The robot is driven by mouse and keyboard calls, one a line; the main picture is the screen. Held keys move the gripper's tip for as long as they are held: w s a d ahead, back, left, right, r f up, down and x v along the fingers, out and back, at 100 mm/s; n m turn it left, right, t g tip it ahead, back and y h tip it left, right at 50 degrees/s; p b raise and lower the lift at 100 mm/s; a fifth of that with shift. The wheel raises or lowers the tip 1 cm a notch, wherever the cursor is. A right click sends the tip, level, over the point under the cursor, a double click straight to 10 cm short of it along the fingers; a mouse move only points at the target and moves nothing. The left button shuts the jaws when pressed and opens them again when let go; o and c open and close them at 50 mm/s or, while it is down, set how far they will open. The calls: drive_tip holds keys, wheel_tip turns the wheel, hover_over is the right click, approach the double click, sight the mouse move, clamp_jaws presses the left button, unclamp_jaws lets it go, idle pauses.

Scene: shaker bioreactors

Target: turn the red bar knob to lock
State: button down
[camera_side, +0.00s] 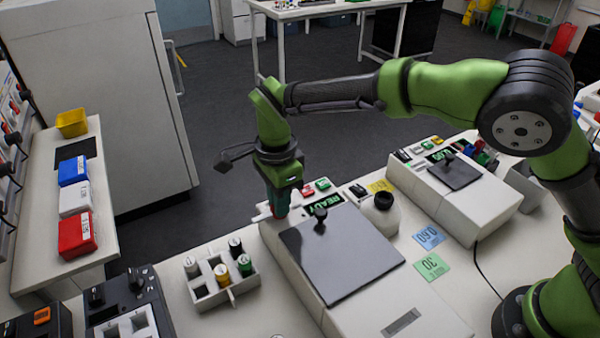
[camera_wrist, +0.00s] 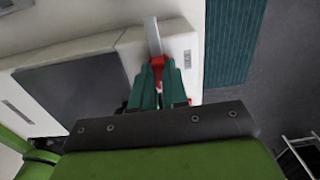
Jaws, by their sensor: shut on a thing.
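The red bar knob (camera_wrist: 158,66) shows in the wrist view between the fingertips of my gripper (camera_wrist: 160,72). My gripper is shut on it, and the fingers hide most of the knob. In the side view my gripper (camera_side: 277,208) points down at the back left corner of the near shaker (camera_side: 385,303), beside its lit READY display (camera_side: 325,201). The knob is hidden there by the fingers. I cannot tell the knob's angle against its lock mark.
A dark flat lid (camera_side: 340,255) with a black knob (camera_side: 320,213) covers the near shaker's top. A rack of capped vials (camera_side: 220,283) stands to the left. A white round vessel (camera_side: 381,216) and a second shaker (camera_side: 455,190) stand to the right.

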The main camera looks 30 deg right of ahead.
drive_tip(key=shift+n, duration=0.4)
drive_tip(key=n, duration=0.3)
drive_tip(key=shift+n, duration=0.4)
drive_tip(key=n, duration=0.4)
drive_tip(key=shift+n, duration=0.3)
drive_tip(key=n, duration=0.4)
drive_tip(key=shift+n, duration=2.2)
drive_tip(key=c, duration=1.1)
unclamp_jaws()
drive_tip(key=shift+c, duration=0.2)
drive_tip(key=shift+r, duration=0.1)
